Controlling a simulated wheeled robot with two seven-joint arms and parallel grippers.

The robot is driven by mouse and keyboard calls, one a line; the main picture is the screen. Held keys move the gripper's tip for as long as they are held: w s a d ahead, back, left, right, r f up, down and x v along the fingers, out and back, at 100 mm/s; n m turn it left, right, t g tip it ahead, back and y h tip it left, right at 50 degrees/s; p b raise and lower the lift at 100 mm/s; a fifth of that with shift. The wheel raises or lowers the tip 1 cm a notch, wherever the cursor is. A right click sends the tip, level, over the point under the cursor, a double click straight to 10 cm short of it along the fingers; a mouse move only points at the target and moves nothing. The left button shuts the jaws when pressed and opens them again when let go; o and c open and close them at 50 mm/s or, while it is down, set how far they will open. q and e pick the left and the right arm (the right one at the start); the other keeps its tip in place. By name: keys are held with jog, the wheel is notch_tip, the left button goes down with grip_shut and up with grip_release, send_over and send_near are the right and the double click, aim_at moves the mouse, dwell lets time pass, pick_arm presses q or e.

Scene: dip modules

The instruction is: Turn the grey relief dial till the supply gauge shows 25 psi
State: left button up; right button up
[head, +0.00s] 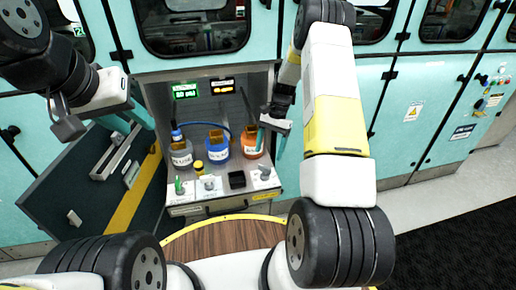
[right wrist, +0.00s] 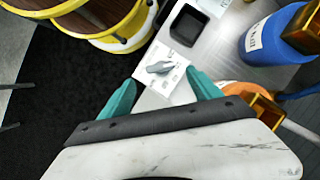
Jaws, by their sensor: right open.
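A grey dial (head: 265,174) with a pointed handle sits on a white plate at the right of the bench front; it also shows in the right wrist view (right wrist: 160,68). Another grey dial (head: 209,184) is further left; I cannot read which is labelled relief. My left gripper (head: 68,128) is at the left, away from the bench.
Orange (head: 252,145), blue (head: 217,145) and grey-labelled (head: 181,154) bottles stand behind the dials. A black square cup (head: 237,180) is just left of the right dial. A yellow-rimmed round wooden top (head: 225,236) is in front. An open panel (head: 90,185) hangs at left.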

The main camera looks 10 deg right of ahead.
aim_at(265, 172)
jog(key=x, duration=0.6)
jog(key=shift+s+f, duration=0.1)
jog(key=shift+f, duration=0.15)
jog(key=c, duration=1.4)
jog(key=n+h, duration=0.1)
jog(key=n, duration=0.1)
jog(key=shift+a+n, duration=0.2)
jog(key=shift+n, duration=0.2)
jog(key=shift+n+g+h, duration=0.3)
jog(key=shift+n+g, duration=0.1)
jog(key=shift+n, duration=0.5)
jog(key=o, duration=1.4)
